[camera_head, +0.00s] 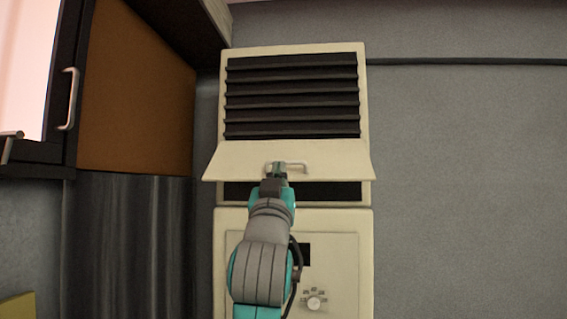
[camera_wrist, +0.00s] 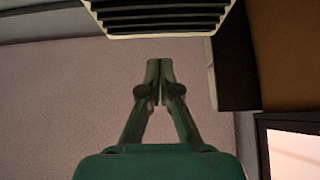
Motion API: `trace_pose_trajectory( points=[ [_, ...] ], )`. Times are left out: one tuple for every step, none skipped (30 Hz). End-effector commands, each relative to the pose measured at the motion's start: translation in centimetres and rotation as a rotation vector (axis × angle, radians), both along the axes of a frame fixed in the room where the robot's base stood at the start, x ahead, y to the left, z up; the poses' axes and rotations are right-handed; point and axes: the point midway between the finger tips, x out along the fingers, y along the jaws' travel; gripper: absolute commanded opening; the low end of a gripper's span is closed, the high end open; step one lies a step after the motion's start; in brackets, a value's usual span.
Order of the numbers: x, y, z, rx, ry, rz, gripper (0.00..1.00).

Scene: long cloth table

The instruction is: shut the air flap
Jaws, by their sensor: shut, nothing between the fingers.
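The air flap (camera_head: 335,160) is a cream panel below the dark slats in the head view. It is tilted outward at its lower edge, so it stands open, with a dark opening (camera_head: 335,192) showing beneath it. A small pale bar handle (camera_head: 304,165) is on its front. My gripper (camera_head: 278,166) is shut and empty, in front of the flap and overlapping the handle's left part; I cannot tell whether it touches. In the wrist view my gripper's fingers (camera_wrist: 159,68) meet at the tips. The flap is not clearly seen there.
The dark slatted vent (camera_head: 292,95) is in a cream cabinet and shows in the wrist view too (camera_wrist: 160,14). Bare grey wall (camera_head: 470,180) is at right.

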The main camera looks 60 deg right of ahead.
Motion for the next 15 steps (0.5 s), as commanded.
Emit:
trace_pose_trajectory(
  points=[
    [0.0, -0.2, 0.2, 0.001, -0.002, -0.002, 0.00],
    [0.0, -0.3, 0.4, 0.000, -0.001, -0.003, 0.00],
    [0.1, -0.6, 0.6, 0.001, -0.002, -0.004, 0.00],
    [0.2, -0.8, 0.8, 0.001, -0.002, -0.004, 0.00],
    [0.3, -1.1, 1.0, 0.000, -0.001, -0.004, 0.00],
    [0.5, -1.5, 1.3, 0.000, -0.001, -0.004, 0.00],
    [0.6, -1.9, 1.6, 0.001, 0.000, -0.005, 0.00],
    [0.8, -2.3, 1.9, 0.001, 0.000, -0.005, 0.00],
    [1.0, -2.8, 2.4, 0.000, -0.001, -0.004, 0.00],
    [1.2, -3.2, 2.7, 0.000, -0.001, -0.004, 0.00],
    [1.3, -3.6, 3.1, 0.000, -0.001, -0.004, 0.00],
    [1.5, -4.2, 3.6, 0.000, -0.001, -0.004, 0.00],
    [1.7, -4.6, 3.9, 0.000, -0.001, -0.004, 0.00],
    [1.9, -5.0, 4.2, 0.001, 0.000, -0.005, 0.00],
    [2.1, -5.6, 4.7, 0.000, 0.000, -0.004, 0.00]
  ],
)
